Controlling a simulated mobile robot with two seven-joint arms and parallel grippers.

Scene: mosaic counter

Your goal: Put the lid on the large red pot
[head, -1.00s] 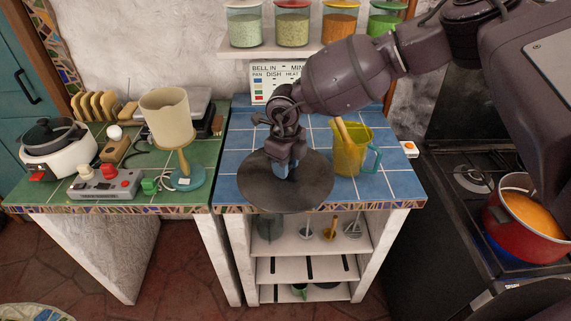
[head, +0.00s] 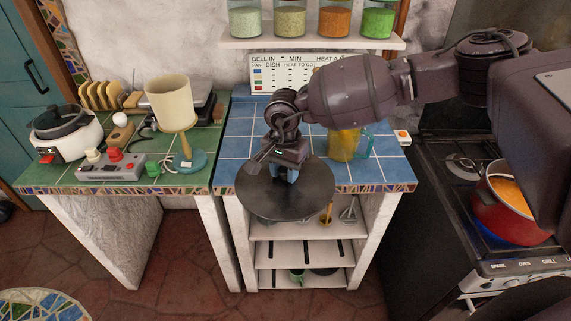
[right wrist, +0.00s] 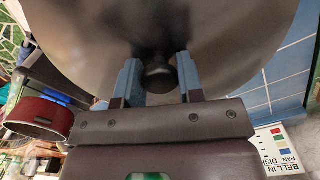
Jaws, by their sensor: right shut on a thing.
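The lid (head: 305,200) is a wide, dark round disc. My right gripper (head: 286,172) is shut on the lid's knob and holds the lid level, over the front edge of the blue counter. In the right wrist view the lid (right wrist: 90,35) fills the top, and the knob shows between the two blue fingertips (right wrist: 158,72). The large red pot (head: 500,220) stands on the stove at the right, uncovered, with orange contents. My arm hides part of it. The lid and gripper are well to its left. My left gripper is not in view.
A yellow jug (head: 343,147) stands on the blue counter (head: 240,145) behind the lid, partly hidden by my arm. The stove (head: 450,200) is across a gap to the right. The green counter (head: 130,180) at left holds a lamp (head: 172,105), a control box and a cooker.

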